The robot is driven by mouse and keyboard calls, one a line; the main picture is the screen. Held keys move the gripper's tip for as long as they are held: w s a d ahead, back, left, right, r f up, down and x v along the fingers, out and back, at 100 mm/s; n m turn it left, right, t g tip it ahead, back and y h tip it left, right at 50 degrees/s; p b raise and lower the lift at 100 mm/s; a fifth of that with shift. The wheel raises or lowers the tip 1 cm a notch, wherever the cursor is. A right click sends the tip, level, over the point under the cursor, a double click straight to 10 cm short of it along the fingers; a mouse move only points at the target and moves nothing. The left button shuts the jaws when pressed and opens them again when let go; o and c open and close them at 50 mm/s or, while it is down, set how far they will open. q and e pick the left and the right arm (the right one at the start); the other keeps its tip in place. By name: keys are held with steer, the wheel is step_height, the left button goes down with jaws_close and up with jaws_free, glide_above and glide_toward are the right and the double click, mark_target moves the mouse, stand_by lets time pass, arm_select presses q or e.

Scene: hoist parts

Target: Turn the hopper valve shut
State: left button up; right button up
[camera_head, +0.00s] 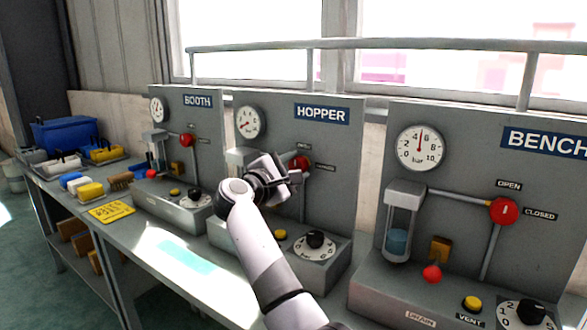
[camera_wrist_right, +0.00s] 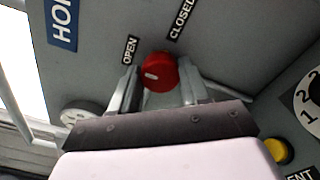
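The hopper valve is a red round knob (camera_head: 301,162) on the grey HOPPER panel (camera_head: 335,145), partly hidden by my right gripper in the head view. In the right wrist view the knob (camera_wrist_right: 160,72) shows between the two fingers, with a pale mark on its left part. The OPEN label (camera_wrist_right: 130,50) is just up and left of it, and the CLOSED label (camera_wrist_right: 182,18) is above. My right gripper (camera_head: 286,171) is open, its fingers on either side of the knob; I cannot tell whether they touch it. My left gripper is not in view.
The BENCH panel (camera_head: 450,180) stands to the right and the BOOTH panel (camera_head: 205,145) to the left, each with a red knob. A hopper dial (camera_head: 315,243) and yellow button (camera_head: 280,234) lie below my gripper. A blue bin (camera_head: 65,134) is far left.

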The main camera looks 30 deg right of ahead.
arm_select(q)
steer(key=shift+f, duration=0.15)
arm_select(e)
steer(key=m+b, duration=0.2)
steer(key=shift+f+m, duration=0.15)
steer(key=shift+m, duration=0.25)
steer(key=shift+m+b, duration=0.55)
steer(key=shift+m, duration=0.35)
arm_select(q)
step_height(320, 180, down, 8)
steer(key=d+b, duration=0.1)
steer(key=b, duration=0.6)
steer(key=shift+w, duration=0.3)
arm_select(e)
steer(key=m, duration=1.3)
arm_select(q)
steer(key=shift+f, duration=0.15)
arm_select(e)
steer(key=shift+m, duration=0.3)
steer(key=o, duration=1.1)
steer(key=shift+c, duration=0.2)
